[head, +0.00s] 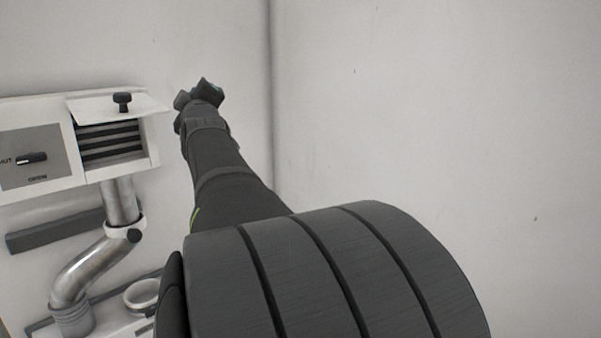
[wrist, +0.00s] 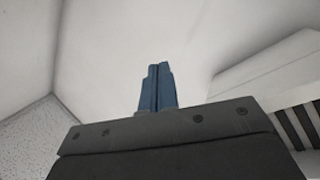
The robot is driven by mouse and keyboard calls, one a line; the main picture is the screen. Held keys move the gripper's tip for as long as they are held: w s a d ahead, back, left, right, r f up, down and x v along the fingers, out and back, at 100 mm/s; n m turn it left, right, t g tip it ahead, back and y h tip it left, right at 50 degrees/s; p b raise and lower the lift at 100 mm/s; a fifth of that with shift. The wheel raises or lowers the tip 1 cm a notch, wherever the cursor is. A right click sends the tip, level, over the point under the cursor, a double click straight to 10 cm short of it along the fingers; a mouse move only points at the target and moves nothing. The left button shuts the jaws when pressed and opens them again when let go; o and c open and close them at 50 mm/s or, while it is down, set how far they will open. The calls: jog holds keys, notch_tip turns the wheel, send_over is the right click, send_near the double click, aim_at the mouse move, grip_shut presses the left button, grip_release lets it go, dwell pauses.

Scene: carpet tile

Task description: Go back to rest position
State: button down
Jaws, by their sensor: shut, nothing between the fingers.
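My gripper (wrist: 157,88) shows in the wrist view as two blue fingers pressed together, with nothing between them. It points up toward bare white wall and ceiling. In the head view my dark arm reaches up and away, and the gripper end (head: 199,92) is small there, just right of a white vent box. The gripper looks apart from the box, though the depth between them is hard to judge. The fingertips are too small to make out in the head view.
The white vent box (head: 156,148) has dark slats, a raised flap (head: 100,107) with a black knob (head: 122,102), and a grey panel with a black switch (head: 31,158). Below are a metal pipe (head: 85,272), a dark bar (head: 55,230) and a white ring (head: 141,296). The right wall is bare.

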jog(key=s+f+n+t, duration=0.1)
jog(key=s+f+n, duration=0.2)
jog(key=f, duration=0.3)
jog(key=s+f+n+t+y, duration=0.1)
jog(key=s+f+n, duration=0.1)
jog(key=f+n, duration=0.4)
jog(key=shift+s+f, duration=0.4)
jog(key=shift+f, duration=0.15)
